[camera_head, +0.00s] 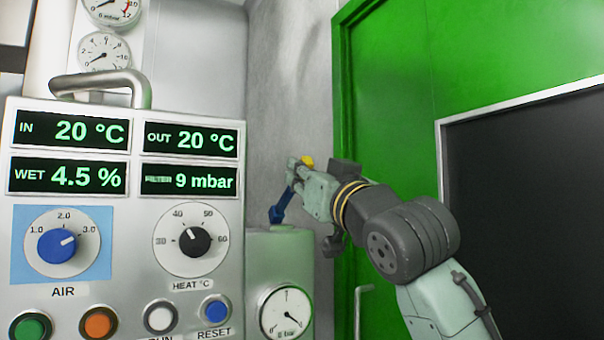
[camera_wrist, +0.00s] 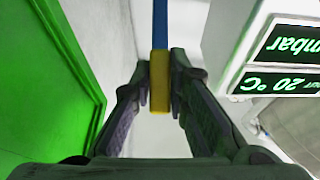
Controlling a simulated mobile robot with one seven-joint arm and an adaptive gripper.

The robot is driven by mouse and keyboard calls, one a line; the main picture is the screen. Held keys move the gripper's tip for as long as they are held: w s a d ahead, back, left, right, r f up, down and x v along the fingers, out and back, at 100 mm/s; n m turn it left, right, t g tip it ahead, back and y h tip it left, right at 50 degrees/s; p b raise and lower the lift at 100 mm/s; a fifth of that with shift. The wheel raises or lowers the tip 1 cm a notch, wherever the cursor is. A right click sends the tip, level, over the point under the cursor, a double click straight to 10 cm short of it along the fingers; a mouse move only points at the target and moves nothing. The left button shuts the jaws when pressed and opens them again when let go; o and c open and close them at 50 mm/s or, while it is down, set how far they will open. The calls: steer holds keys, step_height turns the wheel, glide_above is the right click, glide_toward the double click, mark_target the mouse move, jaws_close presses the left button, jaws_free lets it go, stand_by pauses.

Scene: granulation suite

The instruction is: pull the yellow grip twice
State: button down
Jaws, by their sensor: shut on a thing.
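The yellow grip (camera_wrist: 160,82) is the end of a blue lever (camera_wrist: 160,25). In the wrist view it lies between my two fingers, and my gripper (camera_wrist: 160,88) is shut on it. In the head view the yellow grip (camera_head: 307,161) shows as a small patch at my fingertips. My gripper (camera_head: 300,172) hides part of the grip.
A control panel (camera_head: 125,185) with displays, knobs and buttons stands close on the left. A round gauge (camera_head: 285,312) is on the cylinder's front. A green door (camera_head: 385,130) and frame are behind my arm, with a dark pane (camera_head: 530,200) at right.

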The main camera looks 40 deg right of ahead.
steer(key=shift+f, duration=0.2)
steer(key=shift+s+a+f+b, duration=0.1)
steer(key=shift+s+f+b, duration=0.15)
steer(key=shift+f+b, duration=0.35)
steer(key=shift+s+f+b, duration=0.25)
steer(key=shift+f+b, duration=0.25)
steer(key=shift+f, duration=0.05)
steer(key=c, duration=1.2)
jaws_free()
steer(key=shift+r, duration=0.2)
steer(key=b+v, duration=0.3)
steer(key=v, duration=0.6)
